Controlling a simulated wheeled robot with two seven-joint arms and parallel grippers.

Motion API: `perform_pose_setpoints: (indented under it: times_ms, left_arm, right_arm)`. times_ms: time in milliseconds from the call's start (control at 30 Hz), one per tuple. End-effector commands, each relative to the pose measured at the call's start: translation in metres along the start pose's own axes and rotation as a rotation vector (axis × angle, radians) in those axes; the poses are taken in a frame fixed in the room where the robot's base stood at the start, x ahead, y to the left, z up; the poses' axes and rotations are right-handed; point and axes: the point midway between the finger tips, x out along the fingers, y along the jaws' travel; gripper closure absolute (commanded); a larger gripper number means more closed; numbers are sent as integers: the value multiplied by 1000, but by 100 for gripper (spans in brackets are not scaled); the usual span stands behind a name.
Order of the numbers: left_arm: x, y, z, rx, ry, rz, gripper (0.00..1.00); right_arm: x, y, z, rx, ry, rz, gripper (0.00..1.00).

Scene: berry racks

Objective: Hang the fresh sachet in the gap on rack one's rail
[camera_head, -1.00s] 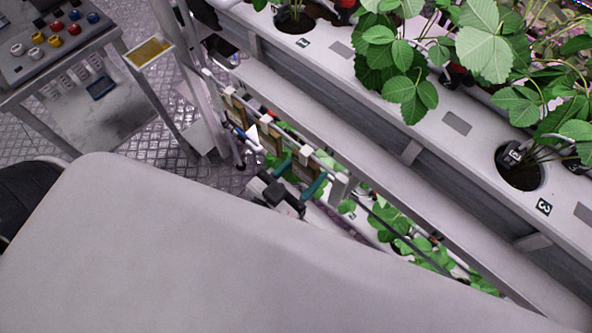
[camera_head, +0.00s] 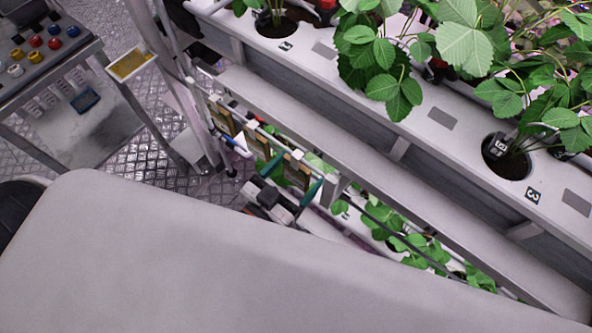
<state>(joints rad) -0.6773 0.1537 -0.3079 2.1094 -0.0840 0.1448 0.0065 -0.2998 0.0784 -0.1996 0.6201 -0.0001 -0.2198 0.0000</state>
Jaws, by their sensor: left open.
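Several tan sachets with white clips hang in a row from a thin rail (camera_head: 235,112) on the side of the rack. One is at the left end (camera_head: 222,119), one is in the middle (camera_head: 261,145) and one is at the right end (camera_head: 297,172). I cannot tell which of them is the fresh one, and no gap shows clearly. My left gripper (camera_head: 291,178) is open, with its two teal fingers apart on either side of the right-end sachet. Whether they touch it is too small to tell. My right gripper is not in view.
A white planting gutter (camera_head: 440,118) with strawberry plants runs above and behind the rail. More green leaves (camera_head: 405,240) are below on the right. A cart (camera_head: 60,72) with coloured knobs and a yellow card (camera_head: 131,63) on a post stand left. Patterned metal floor (camera_head: 140,160) is bare between.

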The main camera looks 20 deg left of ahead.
Motion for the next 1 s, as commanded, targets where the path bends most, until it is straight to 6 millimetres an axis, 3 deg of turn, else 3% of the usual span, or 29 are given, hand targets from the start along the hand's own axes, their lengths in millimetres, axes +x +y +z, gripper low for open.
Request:
perform_pose_setpoints:
  times_ms: [233, 367, 800, 1000]
  left_arm:
    - [-2, 0, 0, 0, 1, 0, 21]
    - [-14, 0, -2, 0, 4, 0, 21]
    - [-96, 0, -2, -1, 5, -1, 21]
    - [-116, 0, -1, 0, 2, 0, 21]
  right_arm:
    - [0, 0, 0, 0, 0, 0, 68]
    - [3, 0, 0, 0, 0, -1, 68]
    - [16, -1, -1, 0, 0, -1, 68]
    - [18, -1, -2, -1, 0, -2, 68]
